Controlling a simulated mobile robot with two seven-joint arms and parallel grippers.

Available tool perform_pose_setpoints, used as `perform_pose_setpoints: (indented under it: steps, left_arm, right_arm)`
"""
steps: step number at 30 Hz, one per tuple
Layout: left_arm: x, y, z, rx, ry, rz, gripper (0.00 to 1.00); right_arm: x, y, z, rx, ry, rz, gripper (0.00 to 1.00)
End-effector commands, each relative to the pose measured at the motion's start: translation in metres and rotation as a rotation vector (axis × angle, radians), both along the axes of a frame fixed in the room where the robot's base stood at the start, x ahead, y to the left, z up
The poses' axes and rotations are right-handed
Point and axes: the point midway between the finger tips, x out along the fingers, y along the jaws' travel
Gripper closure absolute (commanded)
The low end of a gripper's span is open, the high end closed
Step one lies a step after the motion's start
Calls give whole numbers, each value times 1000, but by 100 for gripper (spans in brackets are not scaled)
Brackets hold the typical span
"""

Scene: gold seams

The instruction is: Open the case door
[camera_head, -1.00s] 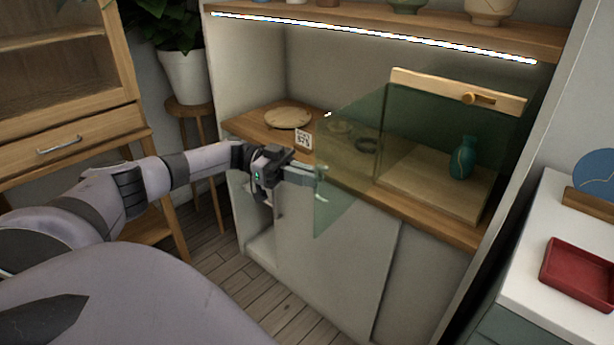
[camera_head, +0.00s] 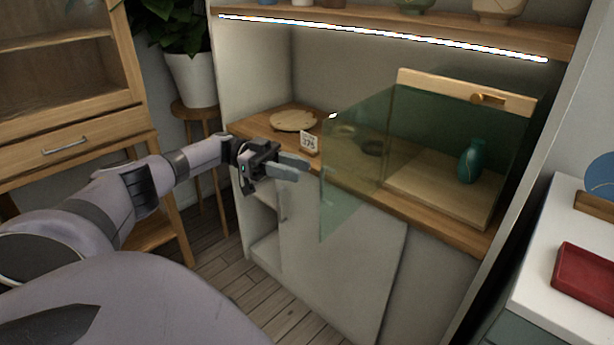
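The display case (camera_head: 480,95) stands on the wooden counter, with a light wood top rail and a small knob. Its green-tinted glass door (camera_head: 350,175) stands swung outward on the left side, jutting past the counter's front edge. A teal vase (camera_head: 472,163) stands inside on a pale wood base. My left gripper (camera_head: 300,169) is just left of the door's free edge and looks apart from it. Its two grey fingers show separately, with a narrow gap and nothing visible between them. My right gripper is not in view.
A small printed card (camera_head: 309,143) and a round wooden board (camera_head: 294,121) are on the counter left of the case. Cabinet doors (camera_head: 340,265) are below. A red tray (camera_head: 585,272) lies on a white top at right. Floor shows at lower left.

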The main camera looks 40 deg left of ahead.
Motion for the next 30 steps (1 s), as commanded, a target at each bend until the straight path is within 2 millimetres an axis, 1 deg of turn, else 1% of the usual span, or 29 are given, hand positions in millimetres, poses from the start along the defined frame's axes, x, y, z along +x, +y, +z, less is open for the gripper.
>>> perform_pose_setpoints:
  steps: [3, 8, 30]
  left_arm:
    - [-2, 9, -1, 0, -2, 0, 65]
    - [-4, 15, 0, -1, -3, -1, 65]
    - [-5, 15, 0, -1, -1, -1, 65]
  right_arm:
    - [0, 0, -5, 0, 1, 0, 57]
    - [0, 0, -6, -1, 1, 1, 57]
    - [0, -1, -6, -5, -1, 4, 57]
